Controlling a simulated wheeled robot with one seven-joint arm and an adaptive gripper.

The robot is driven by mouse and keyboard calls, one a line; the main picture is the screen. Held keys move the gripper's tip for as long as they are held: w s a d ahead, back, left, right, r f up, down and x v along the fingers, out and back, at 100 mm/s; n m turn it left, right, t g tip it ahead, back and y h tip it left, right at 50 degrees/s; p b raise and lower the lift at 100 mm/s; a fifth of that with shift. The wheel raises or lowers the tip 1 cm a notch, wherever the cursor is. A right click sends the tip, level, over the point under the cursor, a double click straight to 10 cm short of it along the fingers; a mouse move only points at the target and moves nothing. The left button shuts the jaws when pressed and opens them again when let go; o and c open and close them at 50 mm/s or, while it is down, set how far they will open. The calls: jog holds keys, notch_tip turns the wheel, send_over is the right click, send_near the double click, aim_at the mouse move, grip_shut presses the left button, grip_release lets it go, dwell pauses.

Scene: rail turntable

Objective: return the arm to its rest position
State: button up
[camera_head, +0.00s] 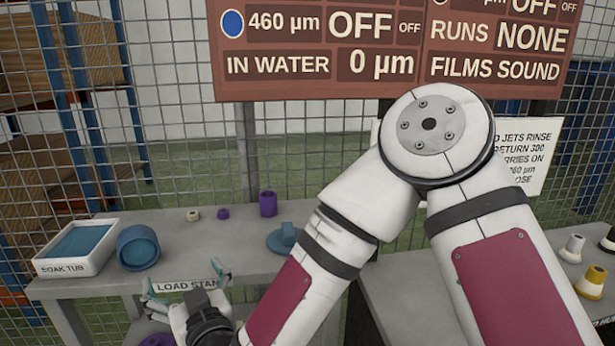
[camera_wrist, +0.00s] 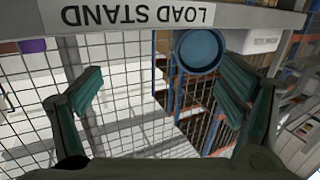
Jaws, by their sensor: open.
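My arm reaches from the right of the head view down to the lower left, bent at a high elbow. My gripper (camera_head: 187,283) is at the lower left, beside the front edge of the bench with the LOAD STAND label (camera_head: 187,285). In the wrist view my gripper (camera_wrist: 160,97) has its two green-padded fingers wide apart with nothing between them. The label shows upside down at the top of the wrist view, beyond the fingers.
A white soak tub (camera_head: 75,262) and a blue cup (camera_head: 138,248) stand on the left bench. Small rings, a purple cylinder (camera_head: 268,204) and a blue lidded piece (camera_head: 284,238) stand farther right. Cone-like parts (camera_head: 590,281) stand at the right. A mesh fence and a sign (camera_head: 390,60) are behind.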

aim_at(216, 279)
jog(key=shift+w+d+n+g, duration=0.2)
jog(key=shift+d+n+g, duration=0.1)
jog(key=shift+n+g, duration=0.25)
jog(key=d+g, duration=0.1)
jog(key=d+n, duration=0.1)
jog(key=d, duration=0.1)
jog(key=w+d+f+g+h, duration=0.1)
jog(key=shift+d+n+g, duration=0.25)
jog(key=shift+g, duration=0.1)
jog(key=s+d+r+m+g+h, duration=0.15)
jog(key=d+h, duration=0.25)
jog(key=d, duration=0.7)
jog(key=s+d+r+m+g+h, duration=0.1)
jog(key=s+d+m+g+h, duration=0.2)
jog(key=d, duration=0.9)
jog(key=s+d+r+m+g+h, duration=0.25)
jog(key=s+d, duration=0.55)
jog(key=s, duration=0.4)
jog(key=s+d+r+m+g+h, duration=0.1)
jog(key=s+d+r+m+g, duration=0.2)
jog(key=s+d, duration=0.7)
notch_tip(216, 279, up, 24)
jog(key=s+a+t+p, duration=0.1)
jog(key=t+p, duration=0.3)
jog(key=p, duration=1.9)
jog(key=shift+s+a+r+m, duration=0.3)
jog(key=shift+s+m, duration=0.1)
jog(key=shift+s, duration=0.1)
jog(key=shift+y, duration=0.25)
